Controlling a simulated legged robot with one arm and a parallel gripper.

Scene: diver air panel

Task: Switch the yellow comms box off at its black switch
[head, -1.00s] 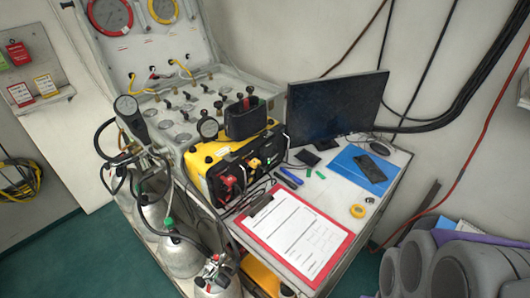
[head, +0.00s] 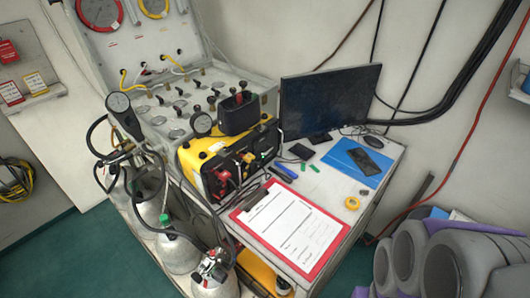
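The yellow comms box (head: 197,151) stands on the table in the middle of the head view, left of the monitor. Its black front panel (head: 214,185) faces the lower right and carries red and yellow connectors with cables. A black holder or handset (head: 238,115) and a round gauge (head: 202,123) sit at its top. I cannot pick out the black switch for certain at this size. My gripper is not in view.
A red clipboard with paper (head: 292,228) lies in front of the box. A monitor (head: 330,98), blue folder (head: 345,152) with a phone, and yellow tape roll (head: 352,203) are to the right. Gas cylinders (head: 179,252) with hoses stand at the left front. Green floor (head: 75,260) is clear at lower left.

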